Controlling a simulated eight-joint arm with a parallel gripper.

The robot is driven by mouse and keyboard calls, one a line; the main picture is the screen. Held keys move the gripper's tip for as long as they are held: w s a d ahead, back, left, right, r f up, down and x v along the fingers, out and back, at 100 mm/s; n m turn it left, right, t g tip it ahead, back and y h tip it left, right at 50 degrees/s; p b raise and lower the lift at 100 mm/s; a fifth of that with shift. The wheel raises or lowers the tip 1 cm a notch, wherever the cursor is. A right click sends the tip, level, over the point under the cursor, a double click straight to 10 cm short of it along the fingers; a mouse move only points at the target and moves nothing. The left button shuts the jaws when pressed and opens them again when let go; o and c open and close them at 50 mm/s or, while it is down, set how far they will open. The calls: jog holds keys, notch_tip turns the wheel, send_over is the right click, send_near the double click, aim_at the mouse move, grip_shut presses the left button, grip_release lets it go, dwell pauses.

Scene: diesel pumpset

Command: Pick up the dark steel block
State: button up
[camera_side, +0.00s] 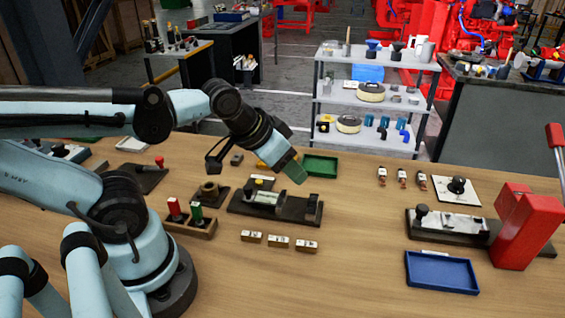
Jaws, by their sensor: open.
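A small dark grey block (236,160) sits on the wooden table, just right of a black bracket on my wrist. It looks like the dark steel block. My gripper (293,171) hangs over the middle of the table, tilted down to the right, to the right of the block and apart from it. Its light blue body and green tip show, and the gap between the jaws is hard to make out. Nothing is visible in its grip.
A black fixture (310,212) lies below my gripper, with a green tray (321,166) behind it. A holder with red and green handles (188,218) stands left. Several small blocks (279,242) lie in front. A blue tray (441,272) and red press (513,230) are right. The front middle is clear.

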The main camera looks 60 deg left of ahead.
jog(key=o, duration=0.6)
jog(key=shift+o, duration=0.2)
jog(key=n+g, duration=0.7)
jog(key=n, duration=2)
send_over(237, 157)
jog(key=f, duration=0.2)
jog(key=shift+a+f, duration=0.15)
jog(key=shift+f, duration=5.65)
